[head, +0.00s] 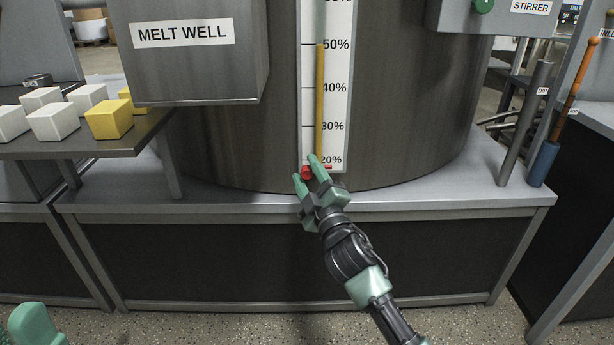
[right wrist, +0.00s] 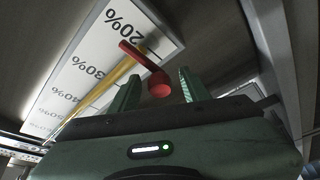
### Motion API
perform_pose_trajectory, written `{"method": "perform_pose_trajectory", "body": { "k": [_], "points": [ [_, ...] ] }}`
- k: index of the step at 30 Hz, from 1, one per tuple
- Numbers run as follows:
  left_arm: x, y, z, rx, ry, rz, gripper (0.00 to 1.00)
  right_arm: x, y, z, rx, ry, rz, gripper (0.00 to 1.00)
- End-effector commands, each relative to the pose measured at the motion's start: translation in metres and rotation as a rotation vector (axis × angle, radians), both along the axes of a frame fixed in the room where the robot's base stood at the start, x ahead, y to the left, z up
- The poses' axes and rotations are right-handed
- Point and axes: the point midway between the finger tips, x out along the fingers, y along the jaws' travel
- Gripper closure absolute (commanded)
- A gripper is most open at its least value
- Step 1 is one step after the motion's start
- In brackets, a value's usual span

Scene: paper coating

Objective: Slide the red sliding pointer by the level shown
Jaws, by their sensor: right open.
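The red sliding pointer (head: 307,173) is at the bottom of a white percent scale (head: 309,70), by the 20% mark. The yellow level column (head: 320,95) reaches up to about 50%. My right gripper (head: 305,167) is open at the pointer's round knob, one finger on each side. In the right wrist view the red knob (right wrist: 159,86) shows between the two green fingertips (right wrist: 160,76), with a gap on each side. Whether the fingers touch it cannot be told. A green part of my left arm or gripper (head: 35,326) shows at the lower left; its fingers are not clear.
The scale is on a large metal tank (head: 410,120) above a grey ledge (head: 420,200). A box marked MELT WELL (head: 195,70) juts out at upper left. Below it, a shelf (head: 90,143) bears white and yellow blocks. A dark rod (head: 525,125) stands at right.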

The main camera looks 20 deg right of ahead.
Motion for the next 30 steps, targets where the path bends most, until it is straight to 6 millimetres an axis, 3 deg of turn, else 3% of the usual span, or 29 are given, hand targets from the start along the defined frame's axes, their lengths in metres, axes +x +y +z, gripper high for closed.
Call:
{"method": "perform_pose_trajectory", "body": {
  "k": [7,12,30],
  "points": [
    [0.0003,-0.0001,-0.0003,0.001,0.002,0.000,0.64,0.0009,0.0002,0.0004,0.000,0.000,0.000,0.53],
    [0.0004,-0.0002,-0.0004,0.001,0.002,0.000,0.64,0.0008,0.0001,0.0002,0.000,0.000,0.000,1.00],
    [0.0006,-0.0003,-0.0006,0.001,0.003,0.000,0.64,0.0006,0.0003,-0.0004,0.001,0.001,0.001,1.00]
  ]
}}
